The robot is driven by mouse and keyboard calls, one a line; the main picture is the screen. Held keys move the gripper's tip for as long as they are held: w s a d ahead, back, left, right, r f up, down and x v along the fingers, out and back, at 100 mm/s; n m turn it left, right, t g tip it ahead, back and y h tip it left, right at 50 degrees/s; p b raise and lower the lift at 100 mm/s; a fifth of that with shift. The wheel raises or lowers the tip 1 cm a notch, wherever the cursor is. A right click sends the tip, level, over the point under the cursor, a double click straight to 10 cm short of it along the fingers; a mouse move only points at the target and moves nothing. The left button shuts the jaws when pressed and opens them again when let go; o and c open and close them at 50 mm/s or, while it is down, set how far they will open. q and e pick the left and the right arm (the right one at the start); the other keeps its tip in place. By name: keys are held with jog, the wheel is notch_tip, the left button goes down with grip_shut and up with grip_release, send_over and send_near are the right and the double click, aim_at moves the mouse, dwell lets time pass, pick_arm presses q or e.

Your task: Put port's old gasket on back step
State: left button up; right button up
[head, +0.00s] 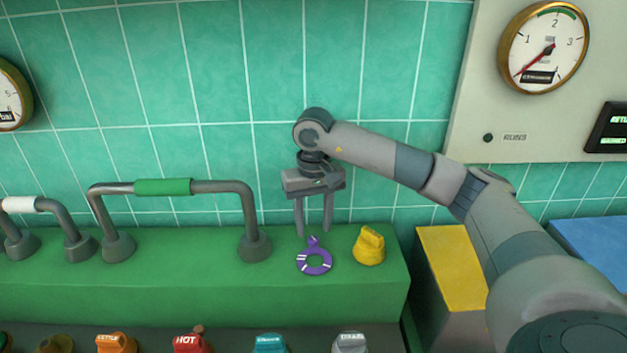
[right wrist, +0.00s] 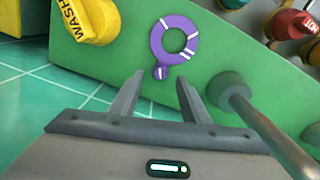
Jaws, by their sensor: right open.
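A purple ring gasket with white stripes and a small tab (head: 328,263) lies on the green block (head: 180,290), left of a yellow knob. It also shows in the right wrist view (right wrist: 157,42), its tab pointing toward my fingers. My right gripper (head: 313,231) is open and empty, fingers pointing down, just behind the gasket's tab. In the right wrist view the tab lies close to the gap between the fingertips (right wrist: 160,80). I cannot tell whether they touch it. My left gripper is not in view. I cannot tell which surface is the back step.
The yellow knob (head: 369,246), marked WASH in the wrist view, stands close right of the gasket. A grey pipe handle with a green grip (head: 163,187) rises at left. Several coloured knobs line the front. A yellow-topped block (head: 452,262) is at right. The tiled wall is close behind.

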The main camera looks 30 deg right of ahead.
notch_tip(320, 180, up, 14)
jog(key=b, duration=0.2)
dwell(0.4)
jog(key=shift+s, duration=0.1)
dwell(0.9)
